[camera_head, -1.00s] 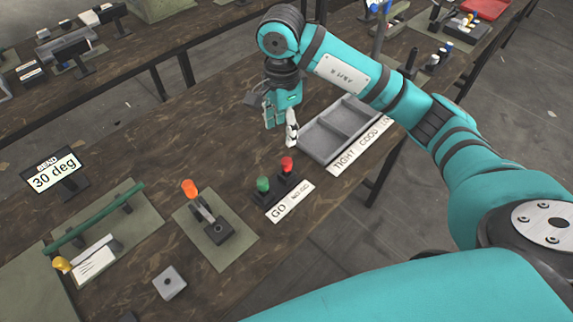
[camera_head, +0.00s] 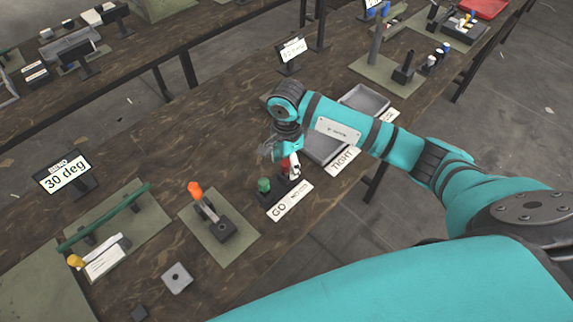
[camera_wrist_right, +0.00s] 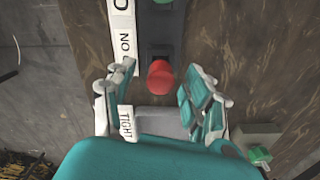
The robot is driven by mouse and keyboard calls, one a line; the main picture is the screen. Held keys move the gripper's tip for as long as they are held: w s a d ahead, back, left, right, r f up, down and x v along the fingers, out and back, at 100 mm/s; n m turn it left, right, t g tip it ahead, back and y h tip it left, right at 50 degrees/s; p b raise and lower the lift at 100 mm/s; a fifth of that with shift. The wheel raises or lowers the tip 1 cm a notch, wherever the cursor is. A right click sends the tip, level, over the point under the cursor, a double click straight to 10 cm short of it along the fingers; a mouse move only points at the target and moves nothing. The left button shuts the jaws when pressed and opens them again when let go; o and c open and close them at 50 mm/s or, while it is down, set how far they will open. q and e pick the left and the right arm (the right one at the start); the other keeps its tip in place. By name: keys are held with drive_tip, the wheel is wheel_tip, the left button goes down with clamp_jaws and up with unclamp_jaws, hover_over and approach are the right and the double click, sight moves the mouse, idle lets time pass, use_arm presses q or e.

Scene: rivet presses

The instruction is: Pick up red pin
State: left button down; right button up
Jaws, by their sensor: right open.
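The red pin (camera_head: 285,165) stands in a dark holder beside the green pin (camera_head: 263,185), behind a white GO / NO-GO label (camera_head: 290,202). My right gripper (camera_head: 284,158) is open and close to the red pin, partly covering it in the head view. In the right wrist view, the round red head of the pin (camera_wrist_right: 160,78) lies between the two spread fingers, with gaps on both sides. I cannot tell exactly how far above it the fingertips are. My left gripper is not in view.
A grey divided tray (camera_head: 325,148) with a TIGHT label (camera_head: 342,160) stands just right of my gripper. An orange-topped device (camera_head: 210,212) sits on a green mat to the left. A grey block (camera_head: 177,278) lies near the front edge. Bare tabletop lies left of my gripper.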

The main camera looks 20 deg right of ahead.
clamp_jaws()
drive_tip(key=shift+r, duration=0.1)
idle(0.3)
